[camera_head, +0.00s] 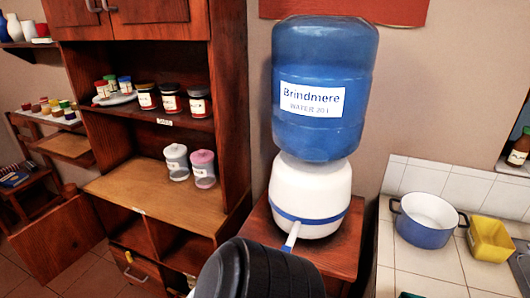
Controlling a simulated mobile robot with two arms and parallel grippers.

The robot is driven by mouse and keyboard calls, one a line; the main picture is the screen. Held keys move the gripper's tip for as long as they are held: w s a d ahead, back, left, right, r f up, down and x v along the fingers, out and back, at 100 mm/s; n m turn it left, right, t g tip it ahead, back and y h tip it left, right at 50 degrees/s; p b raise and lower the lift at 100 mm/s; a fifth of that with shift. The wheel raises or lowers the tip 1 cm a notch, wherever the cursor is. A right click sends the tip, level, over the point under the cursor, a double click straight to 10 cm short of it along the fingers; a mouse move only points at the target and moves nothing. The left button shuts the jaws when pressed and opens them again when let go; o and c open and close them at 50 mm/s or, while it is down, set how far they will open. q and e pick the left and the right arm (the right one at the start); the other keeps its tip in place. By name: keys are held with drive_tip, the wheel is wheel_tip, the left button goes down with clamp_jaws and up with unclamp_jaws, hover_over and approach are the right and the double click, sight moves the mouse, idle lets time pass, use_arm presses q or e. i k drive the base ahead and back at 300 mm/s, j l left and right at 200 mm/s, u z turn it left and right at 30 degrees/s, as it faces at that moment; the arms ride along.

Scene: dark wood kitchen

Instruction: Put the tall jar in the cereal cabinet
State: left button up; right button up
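Two clear jars stand side by side on the open cabinet's wide lower shelf, one with a white lid (176,162) and one with a pink lid (203,169). Several dark jars with white labels (171,100) stand on the shelf above. I cannot tell which one is the tall jar. The wooden cabinet (160,200) has a small label on its upper shelf edge, too small to read, so I cannot tell whether it is the cereal cabinet. Neither gripper shows clearly. A black rounded shape at the bottom middle may be part of my arm.
A blue water bottle (322,85) on a white dispenser (310,195) stands on a wooden stand (340,250) right of the cabinet. A blue pot (426,221) and yellow container (490,239) sit on the tiled counter (420,265). A low door (55,238) hangs open at left.

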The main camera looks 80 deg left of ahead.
sight(147, 237)
drive_tip(key=k+j+u, duration=0.1)
drive_tip(key=u, duration=1)
drive_tip(key=k+j+u, duration=0.15)
drive_tip(key=j+u, duration=0.2)
drive_tip(key=j, duration=0.2)
drive_tip(key=j+u, duration=0.35)
drive_tip(key=j, duration=0.2)
drive_tip(key=j+u, duration=0.35)
drive_tip(key=j, duration=1.95)
